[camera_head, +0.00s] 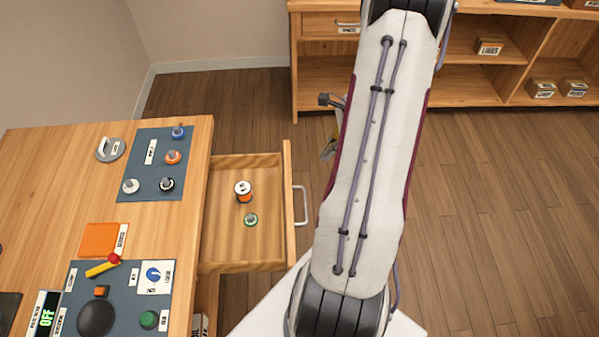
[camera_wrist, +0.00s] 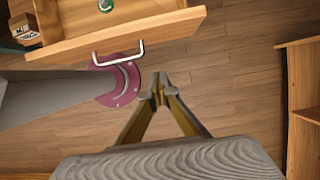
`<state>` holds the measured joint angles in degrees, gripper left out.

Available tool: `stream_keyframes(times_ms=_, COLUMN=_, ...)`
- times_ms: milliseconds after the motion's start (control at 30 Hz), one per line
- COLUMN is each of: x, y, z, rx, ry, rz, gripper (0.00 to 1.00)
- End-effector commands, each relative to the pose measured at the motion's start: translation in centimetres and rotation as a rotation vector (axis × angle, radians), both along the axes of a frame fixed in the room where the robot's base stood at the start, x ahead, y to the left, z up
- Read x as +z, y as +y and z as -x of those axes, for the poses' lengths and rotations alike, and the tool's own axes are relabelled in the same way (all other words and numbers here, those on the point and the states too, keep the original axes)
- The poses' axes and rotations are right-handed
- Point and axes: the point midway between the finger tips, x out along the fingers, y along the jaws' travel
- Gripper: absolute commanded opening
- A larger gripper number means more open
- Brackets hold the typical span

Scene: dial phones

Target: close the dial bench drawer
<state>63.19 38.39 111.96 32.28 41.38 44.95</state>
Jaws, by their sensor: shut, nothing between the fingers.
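The dial bench drawer (camera_head: 222,245) stands pulled out from the right side of the wooden bench (camera_head: 45,185) in the head view. Its front panel carries a pale metal handle (camera_head: 301,206), facing right. The drawer front (camera_wrist: 130,30) and handle (camera_wrist: 119,56) also show at the top of the wrist view. My gripper (camera_wrist: 158,88) is shut and empty, its tips a little to the right of and below the handle there, apart from it. In the head view my arm hides most of the gripper, just beyond the drawer's front.
The bench top bears a knob panel (camera_head: 133,187) and a control panel (camera_head: 125,310). A wooden shelf unit (camera_head: 325,75) stands behind. The floor at right is clear.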

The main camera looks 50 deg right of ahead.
Motion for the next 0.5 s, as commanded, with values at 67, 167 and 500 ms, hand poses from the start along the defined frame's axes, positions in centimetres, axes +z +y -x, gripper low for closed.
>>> stream_keyframes(times_ms=67, x=0.01, y=0.03, z=0.0, rx=-0.007, ry=0.002, rz=-0.002, gripper=0.0)
stream_keyframes(times_ms=167, x=0.01, y=0.03, z=0.01, rx=-0.006, ry=0.002, rz=-0.002, gripper=0.0)
stream_keyframes(times_ms=500, x=-0.33, y=0.17, z=-0.08, rx=-0.003, ry=0.002, rz=-0.003, gripper=0.0)
